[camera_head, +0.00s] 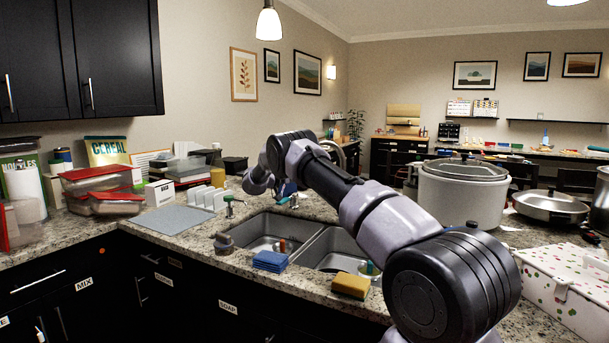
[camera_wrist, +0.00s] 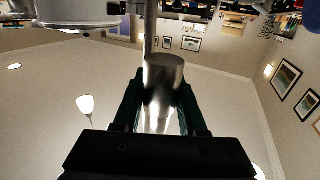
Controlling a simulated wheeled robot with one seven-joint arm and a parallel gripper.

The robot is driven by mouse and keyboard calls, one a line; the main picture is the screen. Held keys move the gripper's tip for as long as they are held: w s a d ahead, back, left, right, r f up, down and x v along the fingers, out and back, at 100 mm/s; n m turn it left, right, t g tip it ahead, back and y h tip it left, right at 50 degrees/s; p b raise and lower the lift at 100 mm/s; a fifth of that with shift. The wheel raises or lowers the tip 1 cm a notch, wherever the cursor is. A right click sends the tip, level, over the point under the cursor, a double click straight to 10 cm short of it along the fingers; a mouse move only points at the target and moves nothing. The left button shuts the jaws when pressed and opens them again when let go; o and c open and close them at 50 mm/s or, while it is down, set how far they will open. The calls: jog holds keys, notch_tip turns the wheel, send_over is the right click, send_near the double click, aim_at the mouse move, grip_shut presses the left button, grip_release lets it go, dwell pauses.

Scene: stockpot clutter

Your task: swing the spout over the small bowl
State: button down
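In the wrist view, a shiny metal cylinder (camera_wrist: 163,72), which looks like the spout, lies between the dark green fingers of my gripper (camera_wrist: 163,90). It fills the gap at the fingertips, and my gripper appears shut on it. A thin metal post rises behind it. In the head view, my gripper (camera_head: 290,192) is far out over the back of the sink, small and partly hidden by my arm. A curved metal faucet part (camera_head: 338,152) shows behind my arm. I cannot make out the small bowl in either view.
The double sink (camera_head: 258,232) holds small coloured items. A blue sponge stack (camera_head: 270,261) and a yellow sponge (camera_head: 350,284) lie on its front edge. A large stockpot (camera_head: 462,195) and a pan (camera_head: 550,206) stand at right.

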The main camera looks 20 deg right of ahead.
jog(key=shift+c, duration=2.4)
grip_release()
jog(key=shift+d, duration=0.1)
jog(key=v, duration=1)
jog(key=shift+a, duration=0.4)
jog(key=shift+s, duration=0.15)
